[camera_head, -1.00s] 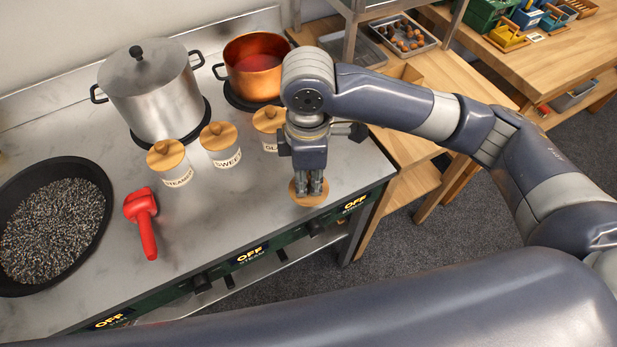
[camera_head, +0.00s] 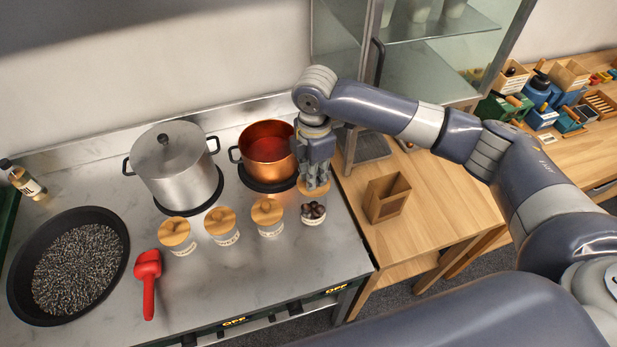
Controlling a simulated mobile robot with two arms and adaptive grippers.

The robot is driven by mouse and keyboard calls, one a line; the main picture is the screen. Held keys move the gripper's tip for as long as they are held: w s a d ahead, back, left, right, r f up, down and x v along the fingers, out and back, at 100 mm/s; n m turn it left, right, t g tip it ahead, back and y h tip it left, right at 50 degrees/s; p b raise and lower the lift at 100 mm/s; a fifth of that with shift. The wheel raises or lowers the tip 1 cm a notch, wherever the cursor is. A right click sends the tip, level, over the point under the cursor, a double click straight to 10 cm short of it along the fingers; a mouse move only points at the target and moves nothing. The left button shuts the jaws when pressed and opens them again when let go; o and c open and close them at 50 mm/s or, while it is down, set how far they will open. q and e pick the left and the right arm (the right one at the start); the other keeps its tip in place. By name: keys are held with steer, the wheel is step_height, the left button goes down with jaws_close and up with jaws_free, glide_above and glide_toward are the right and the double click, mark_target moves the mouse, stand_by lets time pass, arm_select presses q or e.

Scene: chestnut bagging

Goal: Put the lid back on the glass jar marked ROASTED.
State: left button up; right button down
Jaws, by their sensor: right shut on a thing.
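My right gripper (camera_head: 318,184) is shut on a round wooden lid (camera_head: 309,191), pointing down. The lid is just above and behind an open glass jar (camera_head: 313,220) with dark chestnuts (camera_head: 313,210) in it, at the right end of the jar row. The chestnuts show uncovered in front of the lid. The jar's pale label is too small to read, and I cannot tell whether the lid touches its back rim. My left gripper is not in view.
Three jars with wooden lids (camera_head: 177,232) (camera_head: 221,221) (camera_head: 267,211) stand left of the open jar. Behind are a steel pot (camera_head: 178,165) and a copper pot (camera_head: 268,150). A red scoop (camera_head: 148,275) and black pan (camera_head: 112,225) lie left. A wooden box (camera_head: 387,197) stands right.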

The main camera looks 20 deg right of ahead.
steer(key=shift+a+f+b, duration=0.2)
steer(key=shift+f+b, duration=0.5)
steer(key=shift+b, duration=0.2)
step_height(320, 180, down, 3)
steer(key=b, duration=0.3)
steer(key=shift+d+r, duration=0.1)
steer(key=shift+r, duration=0.05)
steer(key=shift+f+b, duration=0.4)
steer(key=shift+f, duration=0.7)
steer(key=shift+r+p, duration=0.1)
steer(key=shift+p, duration=0.85)
steer(key=shift+f+p, duration=0.2)
steer(key=shift+p, duration=0.75)
stand_by(0.8)
stand_by(0.3)
steer(key=c, duration=1.4)
jaws_free()
steer(key=shift+o, duration=0.5)
steer(key=o, duration=0.4)
steer(key=shift+c, duration=0.2)
